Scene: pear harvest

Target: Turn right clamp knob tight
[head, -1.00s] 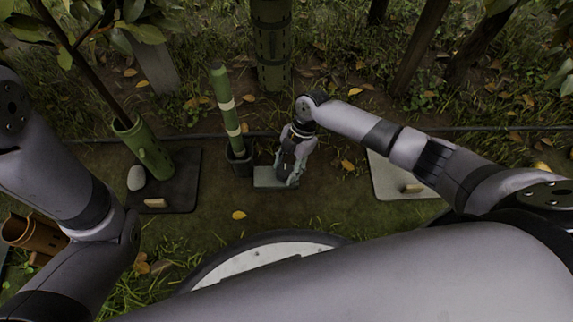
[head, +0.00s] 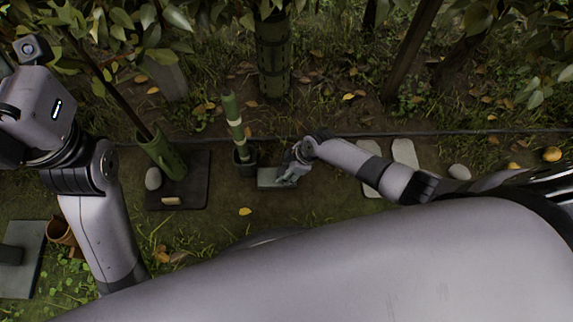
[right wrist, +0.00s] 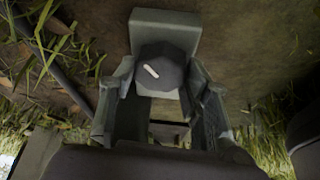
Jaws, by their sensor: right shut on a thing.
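The clamp knob (right wrist: 160,68) is dark and faceted, with a short white mark slanting across its top. In the right wrist view it sits between the two fingers of my right gripper (right wrist: 160,82), which is shut on it. A grey-green block (right wrist: 166,22) shows just beyond and under the knob. In the head view my right gripper (head: 289,174) is low over the right part of that block (head: 266,179), and hides the knob. My left arm shows at the left, but its fingers are out of view.
A banded green bamboo post (head: 233,110) stands in a dark socket (head: 245,166) just left of the block. Pale slabs (head: 404,153) lie right.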

